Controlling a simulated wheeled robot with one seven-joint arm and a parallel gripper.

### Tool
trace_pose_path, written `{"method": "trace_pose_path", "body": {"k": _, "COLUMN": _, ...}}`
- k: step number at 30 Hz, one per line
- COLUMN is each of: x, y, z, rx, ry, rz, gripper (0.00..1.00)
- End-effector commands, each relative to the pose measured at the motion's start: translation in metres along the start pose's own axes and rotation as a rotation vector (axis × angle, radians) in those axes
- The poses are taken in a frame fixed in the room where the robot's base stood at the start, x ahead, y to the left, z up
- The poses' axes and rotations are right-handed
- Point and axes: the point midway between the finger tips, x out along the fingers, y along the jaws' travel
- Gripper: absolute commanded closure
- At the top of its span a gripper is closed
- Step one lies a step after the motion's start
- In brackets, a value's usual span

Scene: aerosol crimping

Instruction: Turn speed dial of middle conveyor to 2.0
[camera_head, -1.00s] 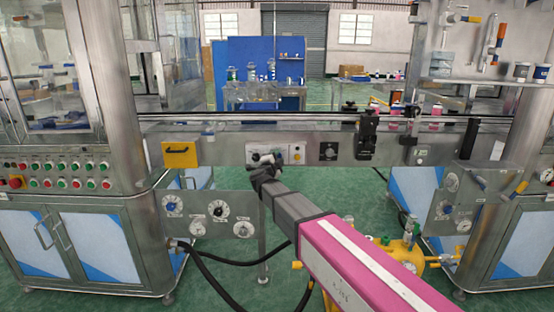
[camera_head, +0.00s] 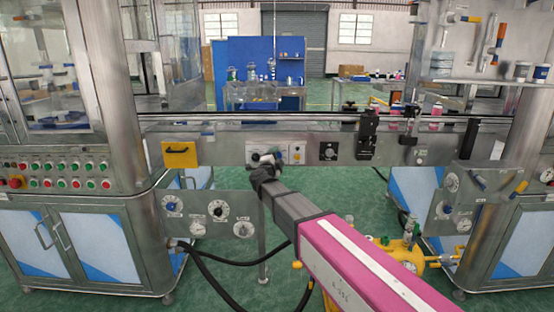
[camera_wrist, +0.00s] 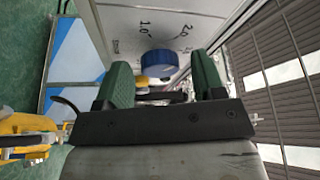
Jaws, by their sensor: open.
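The speed dial is a round blue knob (camera_wrist: 159,63) on a light panel in the wrist view. Printed marks including "1.0" and "2.0" stand around it. My gripper (camera_wrist: 164,80) has two green-padded fingers, spread open, with the knob between and just beyond their tips. I cannot tell whether the pads touch it. In the head view my gripper (camera_head: 268,160) is at the white control panel (camera_head: 254,148) on the front of the middle conveyor (camera_head: 225,148). It hides much of that panel and the dial's pointer cannot be read.
A yellow box (camera_head: 180,154) is mounted left of the panel. A black dial plate (camera_head: 329,151) is to its right. A lower gauge panel (camera_head: 208,214) hangs at left, with black hoses below. A yellow tank (camera_head: 400,256) stands near my arm at right.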

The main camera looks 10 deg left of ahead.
Motion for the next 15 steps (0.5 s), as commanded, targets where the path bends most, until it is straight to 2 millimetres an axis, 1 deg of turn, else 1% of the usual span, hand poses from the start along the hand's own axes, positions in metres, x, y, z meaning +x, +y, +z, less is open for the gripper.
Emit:
{"method": "trace_pose_path", "body": {"k": 5, "x": -0.022, "y": 0.0, "z": -0.001, "rx": 0.0, "ry": -0.003, "rz": -0.001, "gripper": 0.37}}
{"method": "trace_pose_path", "body": {"k": 12, "x": -0.068, "y": 0.0, "z": -0.002, "rx": 0.0, "ry": -0.002, "rz": -0.001, "gripper": 0.37}}
{"method": "trace_pose_path", "body": {"k": 15, "x": -0.084, "y": 0.0, "z": -0.002, "rx": 0.0, "ry": -0.002, "rz": 0.0, "gripper": 0.37}}
